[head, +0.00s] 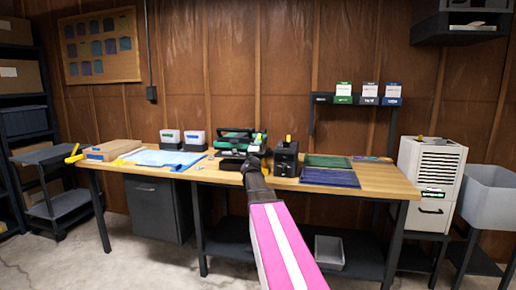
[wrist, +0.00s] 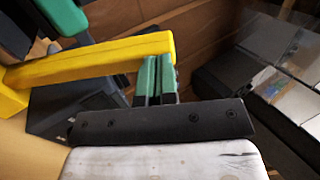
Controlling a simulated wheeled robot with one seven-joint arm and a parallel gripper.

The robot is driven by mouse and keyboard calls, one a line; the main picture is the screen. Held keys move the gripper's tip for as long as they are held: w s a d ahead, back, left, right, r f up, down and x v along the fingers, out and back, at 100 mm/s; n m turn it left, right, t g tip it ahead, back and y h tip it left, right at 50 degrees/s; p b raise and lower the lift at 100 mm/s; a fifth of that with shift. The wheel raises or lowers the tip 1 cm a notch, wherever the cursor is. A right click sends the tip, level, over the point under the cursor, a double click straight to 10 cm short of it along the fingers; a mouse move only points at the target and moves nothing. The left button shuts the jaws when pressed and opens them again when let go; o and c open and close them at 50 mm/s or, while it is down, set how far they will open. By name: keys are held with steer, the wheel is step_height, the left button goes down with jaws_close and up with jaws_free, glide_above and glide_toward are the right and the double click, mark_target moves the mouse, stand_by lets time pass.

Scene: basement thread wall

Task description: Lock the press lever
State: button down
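The press (head: 235,141), green and black, stands at the middle of the workbench in the head view. In the wrist view a thick yellow lever (wrist: 90,60) runs from the left edge to the upper middle, its free end just above my fingertips. Green and dark press parts (wrist: 62,14) show at the upper left. My gripper (wrist: 157,62) has its two green-padded fingers close together, with nothing visible held between them. The fingertips are at the lever's free end; I cannot tell whether they touch it. In the head view my arm largely hides the gripper.
A black machine (head: 286,160) with a yellow top piece stands just right of the press. Green and blue mats (head: 329,177) lie further right on the workbench (head: 377,180). Two white-and-dark boxes (head: 194,140) and blue sheets (head: 160,158) lie left. A small rack holds boxes above the bench.

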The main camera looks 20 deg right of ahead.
steer(key=f+x, duration=0.1)
steer(key=x, duration=1.2)
steer(key=shift+w, duration=0.3)
steer(key=shift+f, duration=0.1)
steer(key=shift+s+a, duration=0.1)
steer(key=s+a, duration=0.7)
steer(key=s, duration=0.5)
steer(key=shift+a, duration=0.4)
steer(key=shift+s, duration=0.1)
